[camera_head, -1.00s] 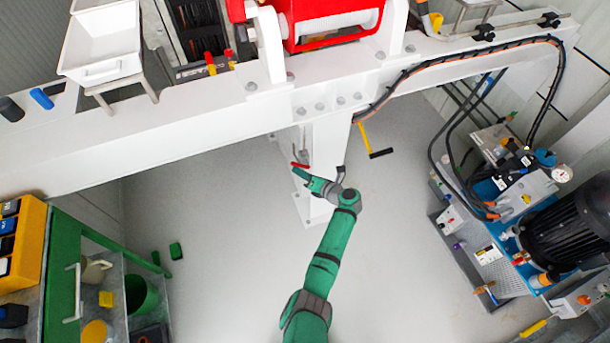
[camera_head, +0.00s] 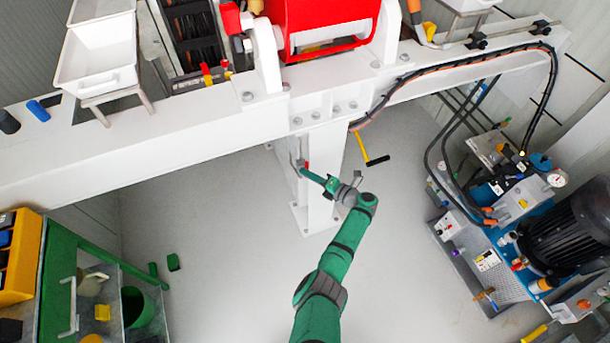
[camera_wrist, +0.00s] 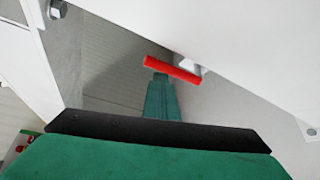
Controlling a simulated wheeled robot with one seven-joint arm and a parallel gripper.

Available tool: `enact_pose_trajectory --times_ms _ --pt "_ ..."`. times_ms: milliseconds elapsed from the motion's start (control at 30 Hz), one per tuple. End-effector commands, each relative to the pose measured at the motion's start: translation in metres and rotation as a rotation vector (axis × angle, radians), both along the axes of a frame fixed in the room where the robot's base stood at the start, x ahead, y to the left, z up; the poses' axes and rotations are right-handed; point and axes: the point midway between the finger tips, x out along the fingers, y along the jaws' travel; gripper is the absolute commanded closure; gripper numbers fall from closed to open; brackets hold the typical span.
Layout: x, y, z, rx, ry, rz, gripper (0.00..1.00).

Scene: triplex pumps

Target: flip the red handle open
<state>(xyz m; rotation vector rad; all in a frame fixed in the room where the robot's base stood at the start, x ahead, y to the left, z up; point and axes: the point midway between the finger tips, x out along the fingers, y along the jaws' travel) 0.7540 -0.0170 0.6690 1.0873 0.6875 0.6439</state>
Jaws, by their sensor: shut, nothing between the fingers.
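In the wrist view the red handle (camera_wrist: 176,70) is a short bar, slightly tilted, beside a pale metal piece on the white post. My gripper (camera_head: 302,171) is shut and empty, its tip right at the handle. In the wrist view my green gripper (camera_wrist: 160,80) points at the left half of the bar and meets its lower edge. Whether they touch, I cannot tell.
The white post (camera_head: 322,190) stands on a grey floor with free room around it. A yellow lever with a black grip (camera_head: 377,160) hangs to the right. Black hoses and a pump unit (camera_head: 495,215) stand farther right. A green shelf (camera_head: 58,280) is at the left.

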Motion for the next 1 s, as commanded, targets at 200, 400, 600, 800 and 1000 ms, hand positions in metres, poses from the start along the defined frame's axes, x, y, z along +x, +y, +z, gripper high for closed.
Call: enact_pose_trajectory --times_ms 200,400,600,800,1000 --pt "0.001 -0.004 0.000 0.000 0.000 -0.003 1.00" --pt "0.002 -0.005 0.000 -0.001 -0.002 -0.006 1.00" --pt "0.002 -0.006 0.001 -0.002 -0.002 -0.008 1.00" --pt "-0.001 -0.002 0.000 -0.003 -0.001 -0.009 1.00" --pt "-0.011 0.017 -0.002 -0.003 0.001 -0.008 1.00"
